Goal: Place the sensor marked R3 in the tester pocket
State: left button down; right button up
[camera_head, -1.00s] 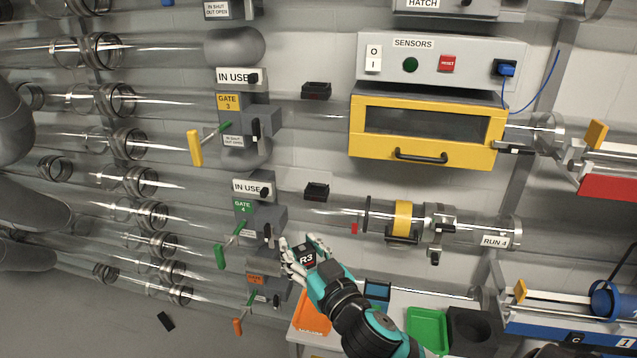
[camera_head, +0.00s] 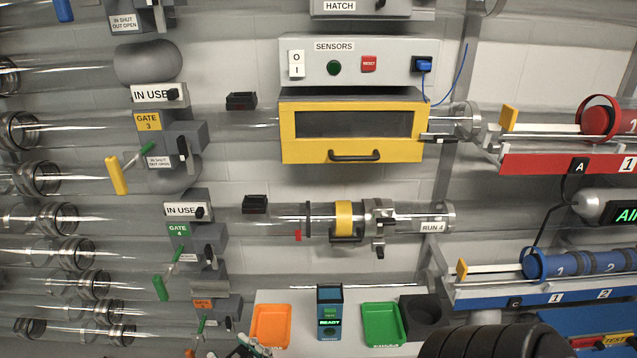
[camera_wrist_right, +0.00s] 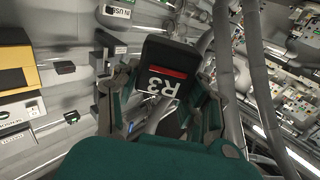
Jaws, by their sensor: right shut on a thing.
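The sensor marked R3 (camera_wrist_right: 168,68) is a dark block with a red stripe and white lettering, upside down in the right wrist view. My right gripper (camera_wrist_right: 162,105) is shut on it, with fingers on both sides of it. The tester (camera_head: 330,312) is an upright blue box with a lit READY screen, standing on the bench. Its pocket is not clear from this angle.
An orange tray (camera_head: 271,325) stands left of the tester and a green tray (camera_head: 382,325) right of it. A dark block with a round hollow (camera_head: 424,314) is further right. Gate 4 (camera_head: 178,231), with its levers and tubes, lies to the left.

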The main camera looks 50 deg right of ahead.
aim_at(329, 295)
jog(key=i+j+z, duration=0.2)
jog(key=z, duration=0.15)
jog(key=i+j+z, duration=0.35)
jog(key=i+z, duration=0.1)
jog(key=z, duration=0.9)
